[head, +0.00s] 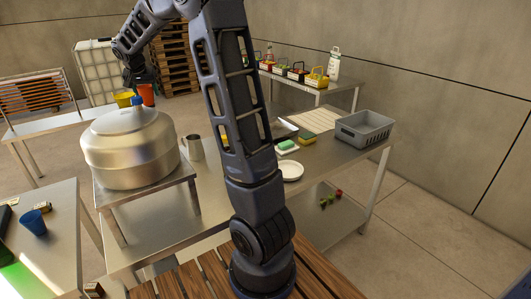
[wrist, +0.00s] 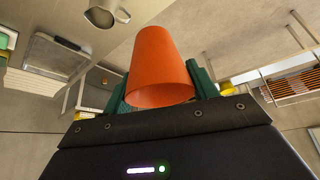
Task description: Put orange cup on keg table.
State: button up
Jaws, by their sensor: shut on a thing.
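The orange cup (head: 147,95) is held by my gripper (head: 141,82) at the upper left of the head view, beyond the keg. In the wrist view the orange cup (wrist: 162,65) sits between the green fingers (wrist: 160,92), which are shut on it. The cup looks upright in the head view.
A yellow cup (head: 123,99) is close left of the orange cup, near the far-left metal table (head: 45,126). A metal mug (head: 193,147) stands right of the keg. A blue cup (head: 33,223) is on the near-left table. A grey crate (head: 364,130) and plates (head: 290,170) are on the right.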

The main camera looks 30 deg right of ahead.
jog(key=s+d+m+g+h, duration=0.1)
jog(key=s+d+m, duration=0.25)
jog(key=d, duration=1.65)
jog(key=s+d+m+g+h, duration=0.15)
jog(key=s+d, duration=0.35)
jog(key=d, duration=1.5)
jog(key=m+g+h, duration=0.1)
jog(key=m, duration=0.5)
send_over(328, 158)
notch_tip(328, 158, down, 31)
jog(key=shift+r, duration=0.1)
jog(key=shift+a, duration=0.1)
jog(key=o, duration=0.5)
jog(key=shift+f, duration=0.2)
jog(key=o, duration=0.4)
jog(key=shift+o, duration=0.2)
jog(key=shift+r, duration=0.15)
